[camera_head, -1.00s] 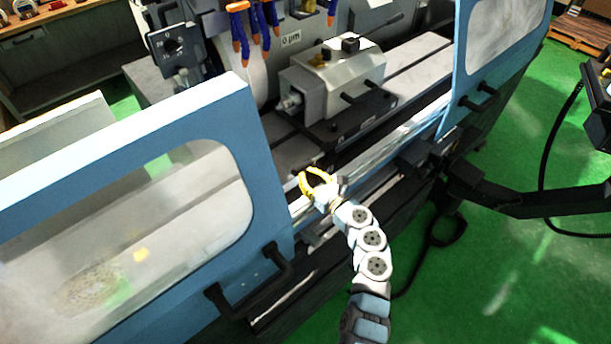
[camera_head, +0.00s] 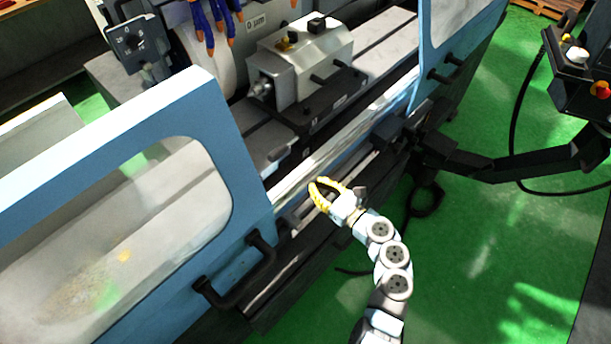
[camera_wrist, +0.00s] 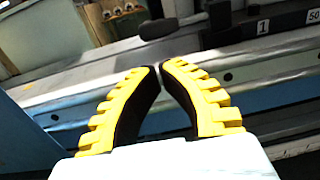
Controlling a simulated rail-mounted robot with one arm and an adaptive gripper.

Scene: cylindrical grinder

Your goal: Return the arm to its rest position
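My gripper (camera_head: 318,186) has yellow fingers and hangs in front of the grinder's opening, over the front edge of its bed. In the wrist view my gripper (camera_wrist: 160,67) shows its two toothed yellow fingers, with the tips almost meeting and a thin gap between them. Nothing is seen held between the fingers. My arm (camera_head: 390,255) runs in a curve from the lower right of the head view up to the gripper. The cylindrical grinder (camera_head: 330,150) stands open before me.
The blue left door (camera_head: 215,120) with its black handle (camera_head: 240,275) is close left of my gripper. The tailstock (camera_head: 300,65) sits behind on the bed. The right door (camera_head: 435,45) and a black control-panel arm (camera_head: 530,165) are to the right. Green floor lies open at lower right.

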